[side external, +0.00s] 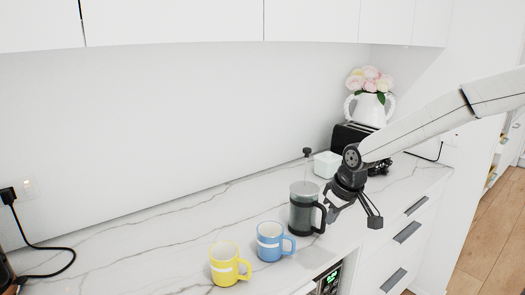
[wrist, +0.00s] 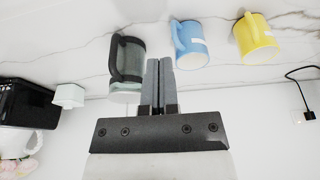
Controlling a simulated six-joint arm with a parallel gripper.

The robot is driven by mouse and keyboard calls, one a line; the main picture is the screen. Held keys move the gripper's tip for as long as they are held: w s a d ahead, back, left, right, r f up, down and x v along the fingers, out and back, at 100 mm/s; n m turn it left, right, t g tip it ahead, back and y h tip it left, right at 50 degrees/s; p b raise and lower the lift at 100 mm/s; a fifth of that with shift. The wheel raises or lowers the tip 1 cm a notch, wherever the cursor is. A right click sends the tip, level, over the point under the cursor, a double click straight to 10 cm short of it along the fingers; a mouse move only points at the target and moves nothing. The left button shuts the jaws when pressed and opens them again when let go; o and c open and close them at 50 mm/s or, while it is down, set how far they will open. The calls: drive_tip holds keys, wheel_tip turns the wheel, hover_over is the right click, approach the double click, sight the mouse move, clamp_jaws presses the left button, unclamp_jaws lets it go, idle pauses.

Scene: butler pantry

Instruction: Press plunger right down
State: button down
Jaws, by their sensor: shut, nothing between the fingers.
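A French press (side external: 303,212) with a dark body and black handle stands upright on the counter. Its plunger knob (side external: 307,152) is black and stands well above the lid on a thin rod, so the plunger is up. In the wrist view the press (wrist: 128,62) appears inverted, left of my fingers; I cannot make out the knob there. My gripper (wrist: 160,64) is shut and empty, its two fingers side by side. In the side view it hangs to the right of the press, apart from the knob and lower than it.
A blue mug (side external: 270,243) and a yellow mug (side external: 226,266) stand left of the press. A pale green square container (side external: 327,164), a black toaster (side external: 348,138) and a white flower jug (side external: 369,110) are behind. The marble counter (side external: 140,240) is clear at left.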

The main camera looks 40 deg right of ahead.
drive_tip(key=w+d+r, duration=0.5)
drive_tip(key=w+r, duration=0.2)
drive_tip(key=w, duration=0.2)
drive_tip(key=t, duration=0.2)
approach(309, 149)
drive_tip(key=shift+w+f, duration=0.2)
drive_tip(key=shift+w, duration=0.1)
drive_tip(key=shift+w+a+f, duration=0.1)
drive_tip(key=shift+f, duration=0.1)
drive_tip(key=shift+x, duration=3.35)
drive_tip(key=shift+f, duration=0.1)
